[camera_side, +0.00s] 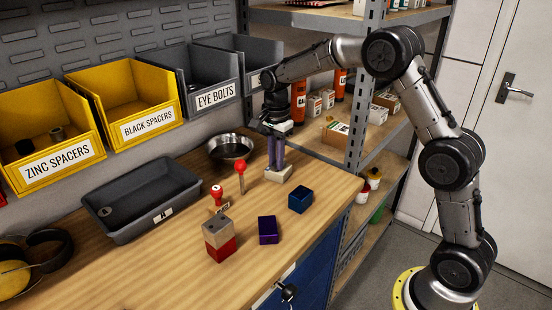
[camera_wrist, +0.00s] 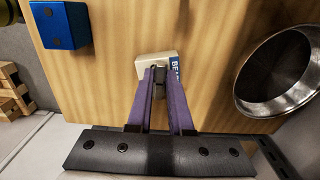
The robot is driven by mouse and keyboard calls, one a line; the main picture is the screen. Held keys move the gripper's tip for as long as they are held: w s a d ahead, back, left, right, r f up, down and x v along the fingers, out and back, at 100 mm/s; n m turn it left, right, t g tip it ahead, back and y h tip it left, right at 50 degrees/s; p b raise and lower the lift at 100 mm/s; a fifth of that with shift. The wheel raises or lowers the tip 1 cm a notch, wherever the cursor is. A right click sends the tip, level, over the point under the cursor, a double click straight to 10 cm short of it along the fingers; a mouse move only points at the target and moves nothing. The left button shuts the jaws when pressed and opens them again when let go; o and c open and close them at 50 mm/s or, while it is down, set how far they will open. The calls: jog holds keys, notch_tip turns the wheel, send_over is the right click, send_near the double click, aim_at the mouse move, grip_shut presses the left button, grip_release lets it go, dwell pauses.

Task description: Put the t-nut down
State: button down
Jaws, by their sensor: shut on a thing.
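My gripper (camera_side: 277,167) points straight down at the back right of the wooden bench, its two purple fingers close together. In the wrist view my gripper (camera_wrist: 159,72) is shut on a small dark grey piece, the t-nut (camera_wrist: 159,88), which sits between the fingertips. A small cream box (camera_side: 286,177) with a blue label lies right below the fingertips. In the wrist view the cream box (camera_wrist: 143,66) is partly hidden by the fingers. I cannot tell whether the t-nut touches the box. In the side view the t-nut is too small to make out.
A steel bowl (camera_side: 229,148) stands behind left of my gripper, a blue block (camera_side: 300,199) in front. A red-knobbed peg (camera_side: 240,172), a purple block (camera_side: 268,230) and a wooden block (camera_side: 216,230) on a red one (camera_side: 221,250) stand nearby. A grey tray (camera_side: 140,200) lies left.

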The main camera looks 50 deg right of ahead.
jog(key=shift+f, duration=0.1)
jog(key=c, duration=0.8)
grip_release()
notch_tip(320, 180, up, 12)
jog(key=s+a+r+n+t, duration=0.1)
jog(key=s+a+r+n, duration=0.1)
jog(key=s+r+n, duration=0.35)
jog(key=s+a+f+n+t, duration=0.1)
jog(key=s+n, duration=0.3)
jog(key=s, duration=0.4)
jog(key=s+a+f+n+t, duration=0.2)
jog(key=s+f+n, duration=0.1)
jog(key=s, duration=0.6)
jog(key=s+a+f+n+t, duration=0.1)
jog(key=s+f+n, duration=0.1)
jog(key=s+n, duration=0.3)
jog(key=shift+s+a+f+n+t, duration=0.15)
jog(key=shift+s+f, duration=0.05)
jog(key=shift+s, duration=0.8)
jog(key=shift+s+a+f+n+t, duration=0.1)
jog(key=shift+s+f+t, duration=0.05)
jog(key=shift+s, duration=0.8)
